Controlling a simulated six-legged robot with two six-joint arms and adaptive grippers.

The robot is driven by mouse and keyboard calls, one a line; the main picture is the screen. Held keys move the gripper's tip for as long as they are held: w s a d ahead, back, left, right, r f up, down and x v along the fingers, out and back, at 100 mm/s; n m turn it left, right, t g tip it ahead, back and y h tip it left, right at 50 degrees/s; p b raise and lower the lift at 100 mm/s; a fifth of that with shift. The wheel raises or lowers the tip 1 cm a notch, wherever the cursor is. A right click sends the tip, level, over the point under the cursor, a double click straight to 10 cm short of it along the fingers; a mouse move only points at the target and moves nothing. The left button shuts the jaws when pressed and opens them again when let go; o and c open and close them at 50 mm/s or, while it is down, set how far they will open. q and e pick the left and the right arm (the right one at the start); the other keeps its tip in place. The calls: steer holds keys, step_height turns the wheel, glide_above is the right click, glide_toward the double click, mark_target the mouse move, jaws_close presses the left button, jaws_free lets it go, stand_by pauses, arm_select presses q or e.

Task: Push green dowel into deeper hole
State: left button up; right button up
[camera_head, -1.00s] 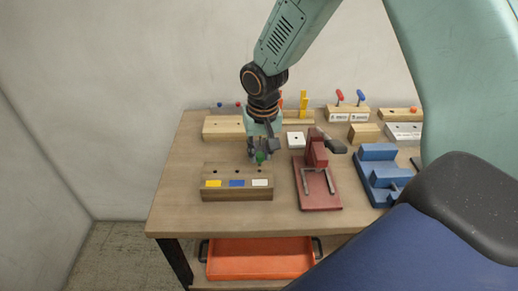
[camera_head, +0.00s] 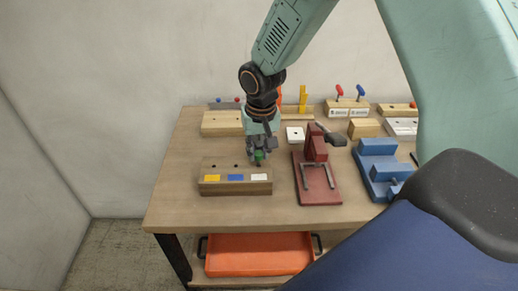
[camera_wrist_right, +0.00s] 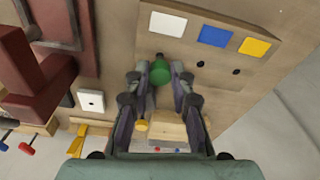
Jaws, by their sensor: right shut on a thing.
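The green dowel (camera_head: 259,155) is between the fingertips of my right gripper (camera_head: 261,148), which is shut on it. The dowel also shows in the right wrist view (camera_wrist_right: 160,72). It stands over the end of a wooden block (camera_head: 236,189) by the white label (camera_head: 260,177). Two dark holes of the block are bare, behind the yellow label (camera_head: 212,178) and the blue label (camera_head: 236,177). The spot under the dowel is mostly hidden, so I cannot tell how far its lower end is in a hole. My left gripper is not in view.
A red clamp fixture (camera_head: 317,185) stands close to the right of the block, with a blue vise (camera_head: 378,170) beyond it. Wooden blocks, including a pale one (camera_head: 222,123), line the back. An orange tray (camera_head: 260,254) is below the tabletop. The table's left front is clear.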

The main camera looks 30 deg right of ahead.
steer(key=shift+w+d+f, duration=0.1)
steer(key=shift+w+d, duration=0.05)
steer(key=shift+s+a+r, duration=0.2)
steer(key=shift+r, duration=0.05)
stand_by(0.3)
steer(key=shift+w+d+f+p, duration=0.1)
steer(key=shift+d+p, duration=0.05)
steer(key=shift+p, duration=0.4)
stand_by(0.3)
steer(key=shift+f+b, duration=0.55)
steer(key=shift+f, duration=0.8)
stand_by(0.8)
steer(key=o, duration=1)
steer(key=r, duration=0.4)
steer(key=s+r, duration=0.1)
steer(key=r, duration=0.7)
steer(key=shift+s+a, duration=0.2)
steer(key=shift+a, duration=0.05)
